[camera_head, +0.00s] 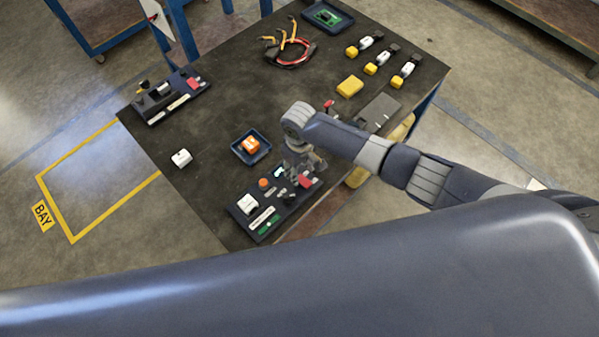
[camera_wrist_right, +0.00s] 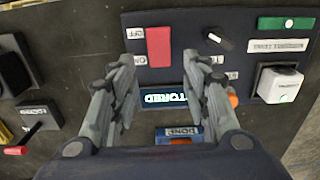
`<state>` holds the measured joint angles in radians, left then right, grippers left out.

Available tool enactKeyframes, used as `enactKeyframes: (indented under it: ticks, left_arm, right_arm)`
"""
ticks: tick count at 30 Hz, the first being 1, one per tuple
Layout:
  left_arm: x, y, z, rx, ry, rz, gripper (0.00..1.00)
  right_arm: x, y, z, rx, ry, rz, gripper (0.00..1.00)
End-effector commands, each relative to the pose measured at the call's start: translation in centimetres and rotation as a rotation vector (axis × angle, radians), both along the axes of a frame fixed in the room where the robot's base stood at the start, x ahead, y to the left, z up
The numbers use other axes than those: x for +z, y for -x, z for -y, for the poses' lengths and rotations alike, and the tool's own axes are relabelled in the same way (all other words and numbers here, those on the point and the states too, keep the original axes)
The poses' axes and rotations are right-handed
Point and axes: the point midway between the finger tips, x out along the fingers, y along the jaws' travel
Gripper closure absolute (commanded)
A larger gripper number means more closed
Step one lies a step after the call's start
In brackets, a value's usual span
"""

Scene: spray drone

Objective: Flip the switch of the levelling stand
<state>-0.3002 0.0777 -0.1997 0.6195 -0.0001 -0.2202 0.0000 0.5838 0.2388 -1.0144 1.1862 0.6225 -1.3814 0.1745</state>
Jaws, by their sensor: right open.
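A dark control panel (camera_head: 246,224) lies at the table's near edge. Its red rocker switch (camera_wrist_right: 159,46) sits between OFF and ON labels, and also shows in the head view (camera_head: 306,182). I cannot tell which way it is pressed, nor read a levelling stand label. A lit display (camera_wrist_right: 166,98) sits below the rocker in the wrist view, partly hidden by the fingers. My right gripper (camera_wrist_right: 165,85) is open and empty above the panel, its fingers either side of the display. It also shows in the head view (camera_head: 304,163). My left gripper is not in view.
A blue tray (camera_head: 237,148) with an orange block stands beside the panel. A red-tipped lever (camera_wrist_right: 24,143) lies left in the wrist view. Another device (camera_head: 171,95) with a red part stands at the table's left. A yellow block (camera_head: 350,86) lies behind my arm.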

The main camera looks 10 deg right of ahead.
Motion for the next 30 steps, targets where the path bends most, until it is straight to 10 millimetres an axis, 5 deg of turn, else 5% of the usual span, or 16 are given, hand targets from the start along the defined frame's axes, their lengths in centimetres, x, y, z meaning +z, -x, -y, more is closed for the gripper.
enactKeyframes:
  ticks: [7, 19, 25, 30]
  left_arm:
    - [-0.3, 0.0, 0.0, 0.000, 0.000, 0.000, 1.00]
    - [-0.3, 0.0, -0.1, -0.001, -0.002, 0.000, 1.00]
    - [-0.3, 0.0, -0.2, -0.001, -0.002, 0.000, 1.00]
    - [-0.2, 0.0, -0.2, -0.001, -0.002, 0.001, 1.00]
  right_arm:
    - [-2.9, 0.0, -0.1, 0.000, -0.001, 0.001, 0.57]
    - [-3.5, 0.0, 0.0, 0.001, -0.001, 0.002, 0.57]
    - [-3.5, 0.0, 0.0, 0.001, -0.001, 0.002, 1.00]
    - [-3.5, 0.0, 0.0, 0.000, -0.002, 0.003, 1.00]
